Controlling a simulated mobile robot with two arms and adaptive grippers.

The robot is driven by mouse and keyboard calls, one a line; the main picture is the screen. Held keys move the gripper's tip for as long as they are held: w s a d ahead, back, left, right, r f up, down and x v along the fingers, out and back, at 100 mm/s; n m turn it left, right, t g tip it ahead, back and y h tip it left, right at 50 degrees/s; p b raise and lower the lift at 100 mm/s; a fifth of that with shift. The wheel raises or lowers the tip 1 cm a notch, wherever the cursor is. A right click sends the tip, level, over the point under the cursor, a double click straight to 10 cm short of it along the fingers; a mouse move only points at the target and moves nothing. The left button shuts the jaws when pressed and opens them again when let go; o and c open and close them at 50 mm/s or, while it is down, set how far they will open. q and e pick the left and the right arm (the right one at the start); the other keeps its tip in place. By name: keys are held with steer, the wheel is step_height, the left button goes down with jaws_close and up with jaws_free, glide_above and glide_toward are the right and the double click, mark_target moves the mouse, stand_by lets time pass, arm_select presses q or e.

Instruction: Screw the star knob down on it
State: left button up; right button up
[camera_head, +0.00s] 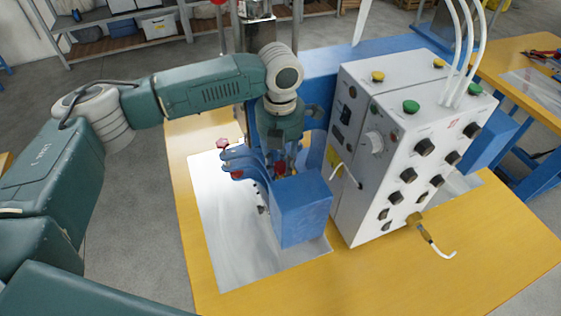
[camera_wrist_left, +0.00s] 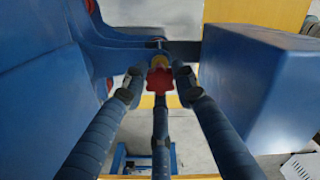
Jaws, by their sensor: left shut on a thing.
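A red star knob (camera_wrist_left: 159,82) sits on a brass-coloured stud at the blue fixture, in the middle of the left wrist view. In the head view the red knob (camera_head: 280,168) shows partly below my left gripper (camera_head: 281,163), which points down at the fixture. In the wrist view the fingers of my left gripper (camera_wrist_left: 159,88) are around the knob from several sides, shut on it. The blue fixture (camera_head: 242,158) has curved arms and a big blue block (camera_head: 300,208) beside the knob. The thread under the knob is mostly hidden. My right gripper is in neither view.
Another red star knob (camera_head: 222,143) stands on the fixture's left end. A white control cabinet (camera_head: 400,140) with several black knobs stands close on the right. A metal sheet (camera_head: 225,235) covers the yellow table (camera_head: 400,280); its front left is clear.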

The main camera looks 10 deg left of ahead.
arm_select(q)
steer(key=shift+f, duration=0.5)
stand_by(0.5)
steer(key=shift+p, duration=0.65)
steer(key=shift+f, duration=0.4)
stand_by(0.9)
steer(key=shift+r+m+p, duration=0.15)
steer(key=shift+m+p, duration=0.55)
steer(key=shift+m, duration=1.1)
steer(key=shift+w+f+b, duration=0.1)
steer(key=shift+f+b, duration=0.3)
steer(key=shift+b, duration=0.45)
steer(key=shift+r+m, duration=0.1)
steer(key=shift+m, duration=0.3)
steer(key=shift+r, duration=0.2)
